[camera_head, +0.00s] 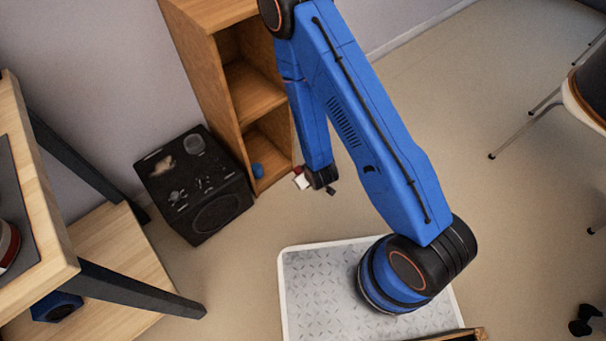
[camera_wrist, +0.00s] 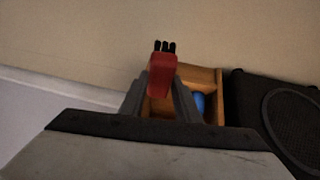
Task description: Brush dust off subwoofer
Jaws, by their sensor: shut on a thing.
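The subwoofer (camera_head: 222,212) is a black box on the floor against the wall, left of the wooden shelf unit. Pale dusty-looking patches and several small marks lie on its top, with a round grille on its front side. In the wrist view the subwoofer (camera_wrist: 244,98) stands at the right edge with its grille showing. My gripper (camera_wrist: 161,88) is shut on a red brush (camera_wrist: 162,68) with black bristles that point away from the gripper. The brush is apart from the subwoofer. In the head view my arm's end hangs right of the subwoofer, in front of the shelf unit; its fingers are barely visible.
The wooden shelf unit (camera_head: 203,68) stands beside the subwoofer, with a blue round thing (camera_head: 257,170) in its bottom compartment. A wooden table (camera_head: 40,225) with dark legs is at the left. A chair (camera_head: 588,95) is at the right. Open floor lies in front of the subwoofer.

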